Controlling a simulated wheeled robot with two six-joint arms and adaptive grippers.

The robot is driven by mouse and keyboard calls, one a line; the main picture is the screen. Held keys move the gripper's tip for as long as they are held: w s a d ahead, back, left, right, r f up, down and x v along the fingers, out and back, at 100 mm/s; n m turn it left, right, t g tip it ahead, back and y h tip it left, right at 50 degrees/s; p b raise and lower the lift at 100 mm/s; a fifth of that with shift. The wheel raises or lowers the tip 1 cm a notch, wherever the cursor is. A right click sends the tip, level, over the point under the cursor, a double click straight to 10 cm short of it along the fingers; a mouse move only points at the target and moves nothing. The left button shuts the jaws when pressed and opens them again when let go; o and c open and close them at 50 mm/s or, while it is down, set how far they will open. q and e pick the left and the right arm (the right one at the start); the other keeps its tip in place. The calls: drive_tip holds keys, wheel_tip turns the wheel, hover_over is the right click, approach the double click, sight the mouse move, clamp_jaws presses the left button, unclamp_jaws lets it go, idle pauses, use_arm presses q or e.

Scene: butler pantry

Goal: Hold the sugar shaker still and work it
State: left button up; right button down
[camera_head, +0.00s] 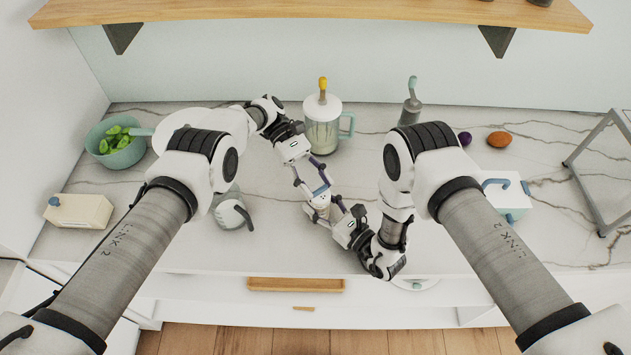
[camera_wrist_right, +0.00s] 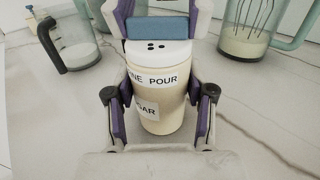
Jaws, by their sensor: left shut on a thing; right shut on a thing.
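The sugar shaker (camera_head: 318,205) is a small cream cylinder with a white, holed lid near the middle of the counter. Its labels, partly covered, show in the right wrist view (camera_wrist_right: 158,98). My right gripper (camera_head: 327,212) is shut around its body from the front right, one finger on each side. My left gripper (camera_head: 318,186) comes from behind and is shut at the shaker's top, with a blue block (camera_wrist_right: 158,26) between its purple fingers. The block sits at the lid's far edge; whether it is joined to the lid is not clear. The shaker's base is hidden in the head view.
A lidded jug (camera_head: 322,130) with a yellow knob stands behind. A glass pitcher (camera_head: 231,212) stands left of the shaker, a green bowl (camera_head: 117,158) farther left. A white box (camera_head: 507,200) and a metal frame (camera_head: 598,150) stand right. A shelf (camera_head: 320,12) hangs above.

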sight(316, 188)
use_arm(q)
drive_tip(key=o, duration=1.2)
drive_tip(key=shift+c, duration=0.2)
wheel_tip(316, 188, up, 10)
use_arm(e)
drive_tip(key=shift+c, duration=1.6)
unclamp_jaws()
